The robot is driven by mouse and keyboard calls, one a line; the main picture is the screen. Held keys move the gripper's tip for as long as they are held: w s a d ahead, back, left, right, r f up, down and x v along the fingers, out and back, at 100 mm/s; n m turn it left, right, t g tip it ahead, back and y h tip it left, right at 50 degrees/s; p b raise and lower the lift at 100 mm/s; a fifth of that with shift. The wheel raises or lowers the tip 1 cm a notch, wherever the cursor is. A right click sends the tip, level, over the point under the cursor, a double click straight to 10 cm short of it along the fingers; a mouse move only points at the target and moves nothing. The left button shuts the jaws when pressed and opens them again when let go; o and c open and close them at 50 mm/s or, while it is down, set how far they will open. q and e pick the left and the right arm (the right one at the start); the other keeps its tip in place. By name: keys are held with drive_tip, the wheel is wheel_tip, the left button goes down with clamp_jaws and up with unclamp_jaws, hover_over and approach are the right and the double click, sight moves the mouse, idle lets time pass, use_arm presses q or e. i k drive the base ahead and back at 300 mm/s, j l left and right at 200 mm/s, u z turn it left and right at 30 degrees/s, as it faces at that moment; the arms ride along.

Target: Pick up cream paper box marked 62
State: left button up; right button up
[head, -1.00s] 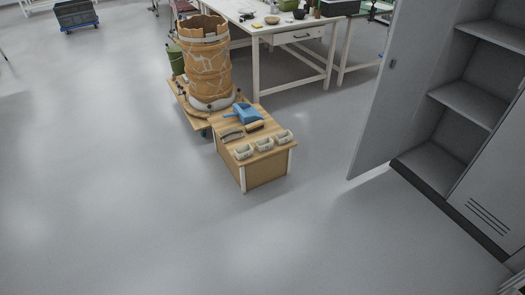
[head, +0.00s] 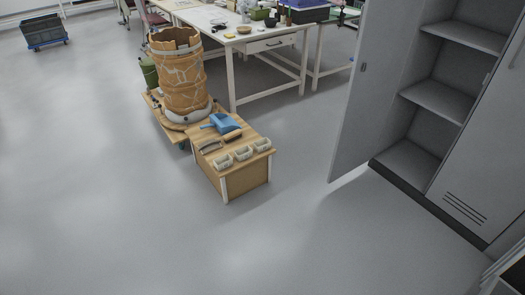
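Three small cream boxes stand in a row along the front edge of a low wooden stand (head: 248,182): a left one (head: 223,161), a middle one (head: 243,153) and a right one (head: 262,145). Any markings on them are too small to read, so I cannot tell which is 62. Neither of my grippers is in view.
On the stand behind the boxes are a blue dustpan (head: 222,123) and a brush. A large reassembled clay vessel (head: 178,75) stands on a wheeled wooden base behind it. A white worktable (head: 238,40) is at the back. An open grey cabinet (head: 410,150) is at right. The front floor is clear.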

sight(221, 163)
drive_tip(key=i+l+u, duration=0.35)
drive_tip(key=i+l, duration=0.25)
drive_tip(key=i, duration=0.4)
drive_tip(key=i+l+u, duration=0.35)
drive_tip(key=i+l, duration=0.5)
drive_tip(key=i+l+u, duration=0.35)
drive_tip(key=i+l, duration=0.55)
drive_tip(key=l, duration=0.2)
